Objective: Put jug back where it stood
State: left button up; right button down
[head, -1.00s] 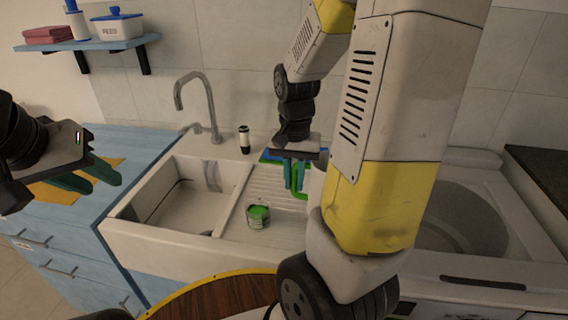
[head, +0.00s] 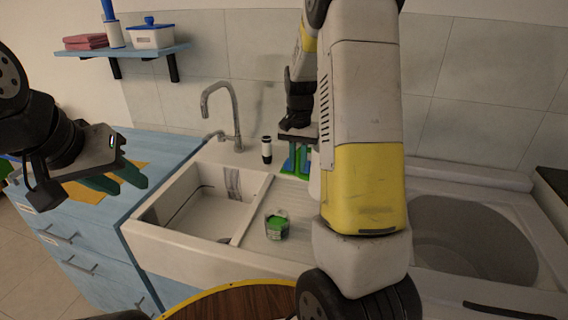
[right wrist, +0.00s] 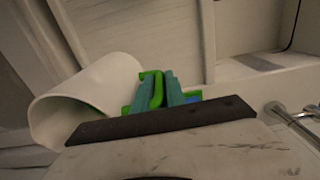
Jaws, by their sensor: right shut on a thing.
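The jug is white with a green handle. In the right wrist view its white body (right wrist: 88,98) lies left of the fingers, with its open mouth toward the lower left. My right gripper (right wrist: 160,90) is shut on the green handle (right wrist: 156,88). In the head view my right gripper (head: 298,162) is over the back of the drainboard. Most of the jug is hidden there behind my right arm; a pale sliver (head: 314,182) shows. A blue and green patch (right wrist: 193,97) lies behind the fingers; contact with the jug cannot be told. My left gripper (head: 115,180) is open and empty at the left.
A small tin with green contents (head: 277,226) stands on the ribbed drainboard (head: 258,211), in front of my right gripper. A dark-and-white bottle (head: 267,149) stands behind the sink (head: 165,213), near the tap (head: 237,115). A round-edged wooden table (head: 235,304) is in front.

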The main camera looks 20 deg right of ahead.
aim_at(298, 172)
jog(key=shift+f, duration=1.8)
jog(key=c, duration=1.4)
grip_release()
jog(key=shift+f, duration=0.1)
jog(key=shift+o, duration=0.2)
